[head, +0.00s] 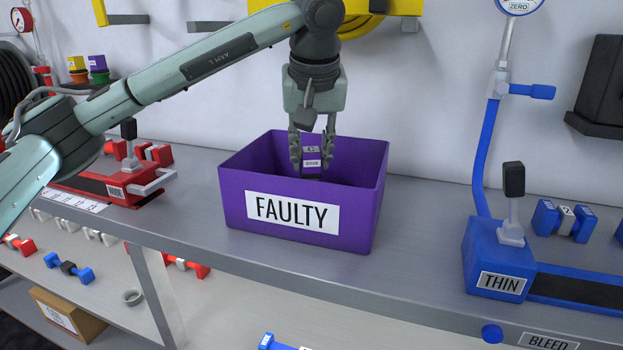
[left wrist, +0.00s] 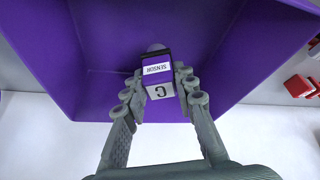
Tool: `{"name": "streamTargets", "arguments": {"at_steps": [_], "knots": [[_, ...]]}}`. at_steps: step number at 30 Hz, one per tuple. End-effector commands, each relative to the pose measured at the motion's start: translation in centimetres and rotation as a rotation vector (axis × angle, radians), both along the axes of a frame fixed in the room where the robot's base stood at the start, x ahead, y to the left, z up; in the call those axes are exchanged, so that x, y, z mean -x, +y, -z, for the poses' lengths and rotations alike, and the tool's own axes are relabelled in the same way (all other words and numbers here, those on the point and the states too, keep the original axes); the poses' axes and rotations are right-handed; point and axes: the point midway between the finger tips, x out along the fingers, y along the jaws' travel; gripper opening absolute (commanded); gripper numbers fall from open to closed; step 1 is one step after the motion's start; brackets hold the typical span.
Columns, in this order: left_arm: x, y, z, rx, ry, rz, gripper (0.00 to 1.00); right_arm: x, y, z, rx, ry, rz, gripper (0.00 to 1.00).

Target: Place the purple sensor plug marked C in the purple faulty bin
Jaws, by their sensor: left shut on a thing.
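The purple sensor plug (head: 312,158) has white labels. In the left wrist view the plug (left wrist: 158,78) shows the word SENSOR and a letter that looks like C. My left gripper (head: 312,160) points down over the purple bin labelled FAULTY (head: 235,205) and is shut on the plug. In the left wrist view the fingers of my left gripper (left wrist: 158,92) press on both sides of the plug. My right gripper is not in view.
The bin stands on a grey shelf (head: 420,240). A red clamp-like unit (head: 115,185) stands to its left, and a blue unit marked THIN (head: 495,260) to its right. A blue pipe with a gauge (head: 487,150) rises behind. Shelf room right of the bin is clear.

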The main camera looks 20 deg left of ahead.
Motion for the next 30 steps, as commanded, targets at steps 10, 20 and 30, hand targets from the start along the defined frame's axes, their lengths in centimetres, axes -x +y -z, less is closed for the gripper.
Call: {"name": "streamTargets", "arguments": {"at_steps": [10,20,30], "knots": [[0.0,0.1,3.8,0.0,0.001,0.0,0.0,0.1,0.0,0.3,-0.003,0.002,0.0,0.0],[0.0,0.0,4.2,0.0,-0.001,0.0,0.0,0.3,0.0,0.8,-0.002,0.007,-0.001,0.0],[0.0,0.0,4.2,0.0,0.0,0.0,0.48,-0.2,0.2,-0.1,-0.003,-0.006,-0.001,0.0]]}}
